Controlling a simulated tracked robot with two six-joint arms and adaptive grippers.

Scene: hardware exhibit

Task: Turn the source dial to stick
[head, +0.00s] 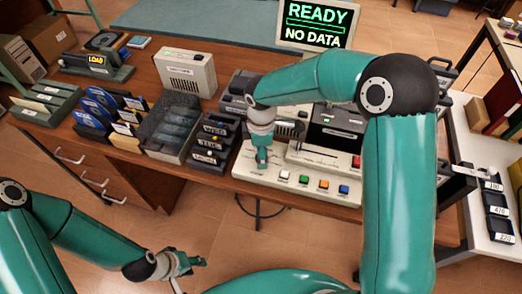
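A cream control console (262,185) stands at the front edge of the wooden desk. It has a row of white, green, orange and blue buttons and a red one at the right. My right gripper (262,160) points down over the console's left part, close to its top face. I cannot tell if it touches anything or how far its fingers are apart. No source dial can be made out; the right gripper and arm cover part of the console. My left gripper (188,268) hangs low in front of the desk, over the floor, with its fingers apart and empty.
A monitor (315,22) reads READY, NO DATA. A grey tray (172,128), labelled black boxes (212,140), blue cartridges (100,110) and a cream speaker box (185,72) stand left of the console. A white side table (470,215) with labelled bins is at the right.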

